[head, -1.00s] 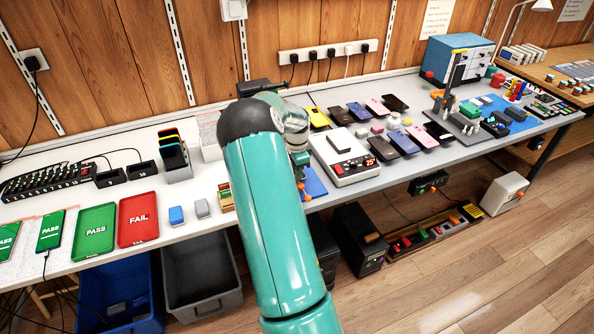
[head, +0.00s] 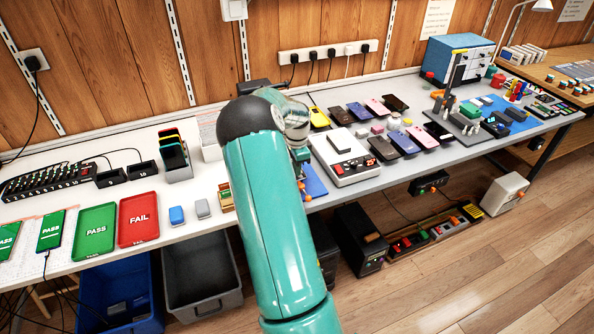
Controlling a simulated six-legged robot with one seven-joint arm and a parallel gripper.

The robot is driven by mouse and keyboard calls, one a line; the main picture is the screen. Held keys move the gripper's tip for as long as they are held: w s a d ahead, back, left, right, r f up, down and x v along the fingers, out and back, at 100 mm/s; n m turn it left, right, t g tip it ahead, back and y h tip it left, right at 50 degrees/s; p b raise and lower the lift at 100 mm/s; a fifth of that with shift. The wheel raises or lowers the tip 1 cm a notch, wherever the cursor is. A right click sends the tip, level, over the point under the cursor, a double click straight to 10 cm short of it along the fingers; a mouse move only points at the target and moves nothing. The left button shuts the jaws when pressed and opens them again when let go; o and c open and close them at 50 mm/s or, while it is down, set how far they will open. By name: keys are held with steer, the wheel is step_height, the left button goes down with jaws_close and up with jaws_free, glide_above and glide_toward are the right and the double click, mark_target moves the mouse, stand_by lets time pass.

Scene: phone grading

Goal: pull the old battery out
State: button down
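My teal arm reaches up the middle of the head view and hides much of the bench behind it. My gripper (head: 302,182) shows only as a small dark and green part at the right edge of the arm, low over a blue mat (head: 316,186). Its fingers are too small and too covered to tell open from shut. I cannot make out an old battery or an opened phone at the gripper; that spot is mostly hidden by my arm.
A white tester box (head: 345,172) stands just right of the mat, with several phones beyond it. A small wooden holder (head: 225,203), a red FAIL tray (head: 138,219) and a green PASS tray (head: 95,231) lie left. Bins (head: 201,281) stand below the bench.

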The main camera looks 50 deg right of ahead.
steer(key=shift+r, duration=2.7)
steer(key=shift+w, duration=0.1)
